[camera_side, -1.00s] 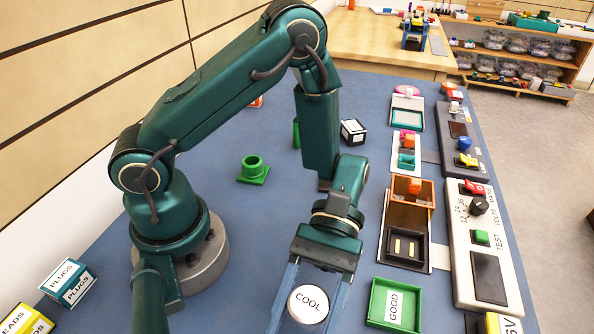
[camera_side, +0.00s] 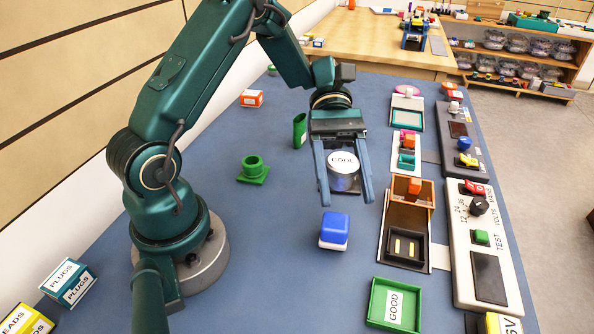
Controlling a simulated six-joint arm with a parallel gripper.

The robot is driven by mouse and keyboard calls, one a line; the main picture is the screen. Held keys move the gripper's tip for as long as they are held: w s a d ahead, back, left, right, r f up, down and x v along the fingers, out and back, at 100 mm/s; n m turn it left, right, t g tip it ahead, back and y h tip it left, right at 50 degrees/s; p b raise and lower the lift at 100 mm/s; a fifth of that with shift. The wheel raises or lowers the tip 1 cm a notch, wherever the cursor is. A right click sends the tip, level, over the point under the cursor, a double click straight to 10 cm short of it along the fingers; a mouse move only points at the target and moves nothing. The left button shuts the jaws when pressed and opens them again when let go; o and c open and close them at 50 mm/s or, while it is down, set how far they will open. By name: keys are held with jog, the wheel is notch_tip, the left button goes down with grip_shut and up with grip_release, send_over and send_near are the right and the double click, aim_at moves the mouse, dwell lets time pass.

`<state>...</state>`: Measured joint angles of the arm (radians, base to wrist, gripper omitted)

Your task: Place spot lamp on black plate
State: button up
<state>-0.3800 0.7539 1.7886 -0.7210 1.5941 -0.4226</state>
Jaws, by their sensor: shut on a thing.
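My gripper (camera_side: 346,196) is shut on a round white and silver lamp (camera_side: 343,176) with a "COOL" label on its top. The lamp sits between the two blue fingers, held up over the blue table, left of the orange-and-black fixture. A flat black plate (camera_side: 490,278) lies on the near end of the white test panel (camera_side: 459,268), below the green button, at the right. The plate is bare and well apart from my gripper.
A blue and white block (camera_side: 334,230) stands just in front of my gripper. The orange-and-black fixture (camera_side: 405,222) and a green "GOOD" tray (camera_side: 394,304) lie between it and the panel. A red switch (camera_side: 474,187) and black knob (camera_side: 478,205) rise from the panel.

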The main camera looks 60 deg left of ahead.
jog(key=w+a+n+t, duration=0.2)
jog(key=a+n+t, duration=0.35)
jog(key=a, duration=0.45)
jog(key=w+a+n+t, duration=0.3)
jog(key=a+n+t, duration=0.3)
jog(key=a, duration=0.4)
jog(key=shift+m+t+y, duration=0.35)
jog(key=shift+m+y, duration=0.05)
jog(key=shift+m, duration=0.05)
jog(key=x, duration=0.4)
jog(key=f+x, duration=0.1)
jog(key=x, duration=0.7)
jog(key=shift+a+f, duration=0.2)
jog(key=shift+d+f, duration=0.1)
jog(key=shift+f, duration=2)
jog(key=shift+f, duration=0.15)
jog(key=o, duration=1.4)
